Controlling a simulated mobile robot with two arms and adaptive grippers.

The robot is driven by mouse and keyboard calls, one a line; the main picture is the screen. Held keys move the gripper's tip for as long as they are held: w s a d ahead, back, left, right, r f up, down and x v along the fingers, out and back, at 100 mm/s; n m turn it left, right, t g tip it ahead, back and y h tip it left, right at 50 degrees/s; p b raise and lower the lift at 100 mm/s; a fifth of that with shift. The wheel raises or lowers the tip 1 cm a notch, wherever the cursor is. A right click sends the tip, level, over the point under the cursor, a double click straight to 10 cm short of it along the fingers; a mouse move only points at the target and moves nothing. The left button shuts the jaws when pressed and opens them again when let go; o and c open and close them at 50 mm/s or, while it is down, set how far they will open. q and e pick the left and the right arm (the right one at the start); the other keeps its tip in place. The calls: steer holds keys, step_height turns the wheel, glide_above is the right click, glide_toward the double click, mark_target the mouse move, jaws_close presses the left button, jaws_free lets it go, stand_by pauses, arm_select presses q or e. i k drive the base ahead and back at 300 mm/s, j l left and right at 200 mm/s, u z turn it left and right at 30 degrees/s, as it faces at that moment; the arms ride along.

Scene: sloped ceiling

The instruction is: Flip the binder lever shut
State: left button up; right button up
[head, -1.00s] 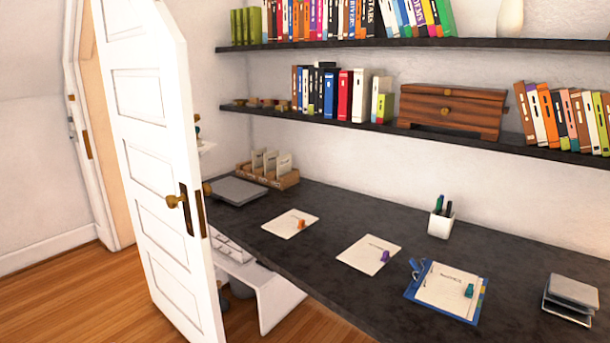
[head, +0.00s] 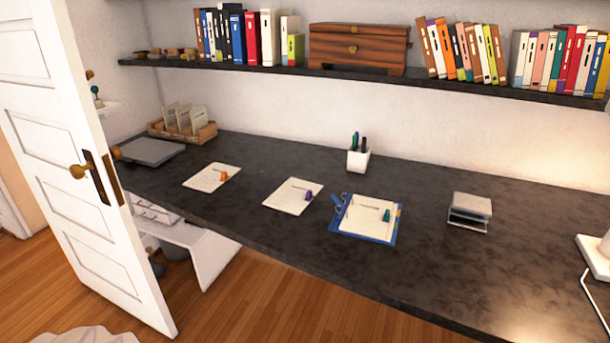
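A blue binder (head: 392,237) lies open on the dark desk, right of the middle of the head view. White paper (head: 362,222) with a small teal object (head: 386,215) on it lies on the binder. The blue binder lever (head: 338,202) is at the binder's left side and appears raised. Its exact angle is too small to tell. Neither of my grippers is in view.
The dark desk (head: 440,265) has free room around the binder. Two paper sheets (head: 293,196) (head: 212,177) lie to its left, a white pen cup (head: 358,159) behind it, a grey tray stack (head: 470,210) to its right. An open white door (head: 75,160) stands at left.

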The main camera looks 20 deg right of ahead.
mark_target(338, 203)
steer(key=z, duration=0.4)
steer(key=i+j+z, duration=0.1)
steer(key=z, duration=0.25)
steer(key=j+z, duration=0.15)
steer(key=z, duration=0.25)
steer(key=i+j+z, duration=0.1)
steer(key=z, duration=0.25)
steer(key=i+j+z, duration=0.1)
steer(key=j+z, duration=0.35)
steer(key=j, duration=0.65)
steer(key=j+z, duration=0.5)
steer(key=j, duration=0.9)
steer(key=k+j, duration=0.15)
steer(key=j, duration=0.15)
